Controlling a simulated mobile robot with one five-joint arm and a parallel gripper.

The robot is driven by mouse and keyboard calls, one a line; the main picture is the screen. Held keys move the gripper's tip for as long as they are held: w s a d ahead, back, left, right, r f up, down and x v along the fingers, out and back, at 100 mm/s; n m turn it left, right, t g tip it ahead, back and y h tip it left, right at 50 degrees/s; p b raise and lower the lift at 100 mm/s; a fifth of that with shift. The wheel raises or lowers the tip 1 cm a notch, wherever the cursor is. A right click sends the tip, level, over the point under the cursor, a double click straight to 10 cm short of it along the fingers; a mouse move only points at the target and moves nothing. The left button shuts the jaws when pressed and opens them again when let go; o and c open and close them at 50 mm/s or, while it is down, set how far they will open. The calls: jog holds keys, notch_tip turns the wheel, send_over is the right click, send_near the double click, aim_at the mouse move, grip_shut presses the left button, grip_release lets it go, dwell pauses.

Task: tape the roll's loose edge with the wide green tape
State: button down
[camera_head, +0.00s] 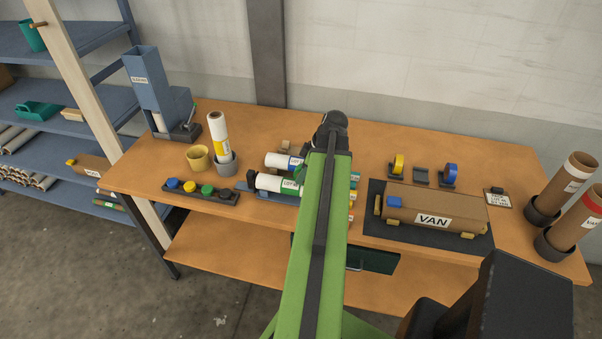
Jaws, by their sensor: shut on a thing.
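A brown roll (465,209) with a white VAN label lies on a dark mat (412,233), with yellow blocks at its sides. A small blue piece (394,201) sits on its left end; I cannot make out a loose edge. Behind the mat, a yellow tape (398,164) and a blue tape (450,173) stand in holders. The holder (421,176) between them is empty. No wide green tape shows. My green arm reaches over the table's middle, and my gripper is hidden behind it, with whatever it may hold.
White labelled rolls (270,183) lie left of my arm, partly hidden by it. A tray of coloured caps (200,196), a yellow cup (198,158) and a blue dispenser (146,84) stand farther left. Brown tubes (565,182) stand upright in black bases at the right.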

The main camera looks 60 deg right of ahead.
jog(key=shift+s+d+f, duration=0.1)
jog(key=shift+s+d, duration=0.05)
jog(key=shift+s, duration=0.4)
jog(key=shift+s, duration=0.1)
jog(key=shift+s+d+f, duration=0.1)
jog(key=shift+s+d, duration=0.05)
jog(key=shift+s, duration=0.35)
dwell(0.4)
jog(key=shift+s+d, duration=0.3)
jog(key=shift+s, duration=0.25)
